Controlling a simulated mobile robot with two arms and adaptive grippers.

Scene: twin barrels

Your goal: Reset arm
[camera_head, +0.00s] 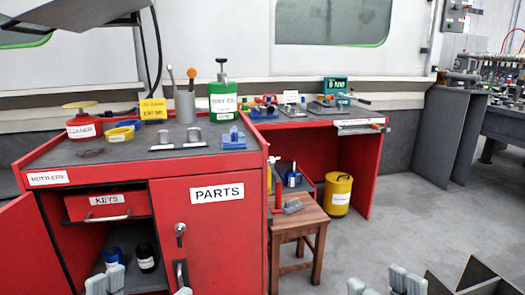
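My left gripper (145,285) shows only as pale grey fingertips at the bottom edge, in front of the red cabinet. Its fingertips are spread apart with nothing between them. My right gripper (382,283) shows as pale fingertips at the bottom edge, over the grey floor. Its fingertips are also apart and empty. The rest of both grippers and both arms are out of view below. Neither gripper appears to touch anything.
A red cabinet (205,240) with an open left door (30,250) stands ahead. Its top holds cans, tape rolls and tools. A wooden stool (300,222) and yellow canister (338,194) stand right of it. Grey floor (400,225) is clear at right; dark angled panels (490,275) sit bottom right.

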